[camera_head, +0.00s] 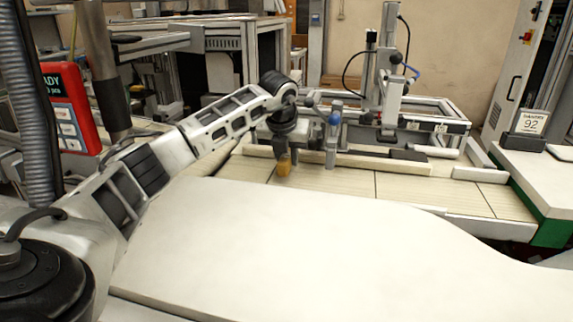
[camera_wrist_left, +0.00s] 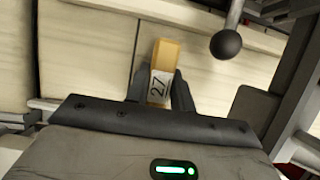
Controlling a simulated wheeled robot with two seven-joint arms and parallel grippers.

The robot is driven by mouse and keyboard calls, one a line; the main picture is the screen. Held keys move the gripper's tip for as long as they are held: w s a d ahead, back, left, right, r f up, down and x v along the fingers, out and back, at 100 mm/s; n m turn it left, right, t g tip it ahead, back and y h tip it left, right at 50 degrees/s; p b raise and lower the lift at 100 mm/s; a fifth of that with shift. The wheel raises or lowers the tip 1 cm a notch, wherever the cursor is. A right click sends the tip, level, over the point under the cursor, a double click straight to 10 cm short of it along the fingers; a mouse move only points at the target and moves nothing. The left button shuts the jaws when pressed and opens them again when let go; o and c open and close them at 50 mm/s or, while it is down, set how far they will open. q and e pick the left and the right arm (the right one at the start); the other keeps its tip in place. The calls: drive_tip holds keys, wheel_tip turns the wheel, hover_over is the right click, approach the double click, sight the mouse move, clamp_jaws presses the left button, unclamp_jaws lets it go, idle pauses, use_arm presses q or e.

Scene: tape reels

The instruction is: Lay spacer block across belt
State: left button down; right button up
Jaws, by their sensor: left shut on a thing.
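My left gripper (camera_head: 284,160) reaches over the pale belt (camera_head: 345,182) from the left. It is shut on a small yellow-tan spacer block (camera_head: 284,166), whose lower part shows below the fingers. In the left wrist view the block (camera_wrist_left: 165,55) stands out between the two dark fingers (camera_wrist_left: 158,88) and bears a white label reading 27. The belt (camera_wrist_left: 85,50) shows beneath it with dark cross lines. I cannot tell whether the block touches the belt. My right gripper is not in view.
A blue-knobbed post (camera_head: 333,140) stands just right of my left gripper; a black ball knob (camera_wrist_left: 226,44) shows close by in the wrist view. A pale rail (camera_head: 375,163) runs along the belt behind the block. A sign reading 92 (camera_head: 532,122) stands at right.

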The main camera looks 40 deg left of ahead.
use_arm(q)
drive_tip(key=shift+f, duration=1.1)
drive_tip(key=shift+f, duration=0.2)
drive_tip(key=c, duration=1.2)
unclamp_jaws()
drive_tip(key=shift+r, duration=0.25)
drive_tip(key=v, duration=1.2)
drive_tip(key=shift+s, duration=0.1)
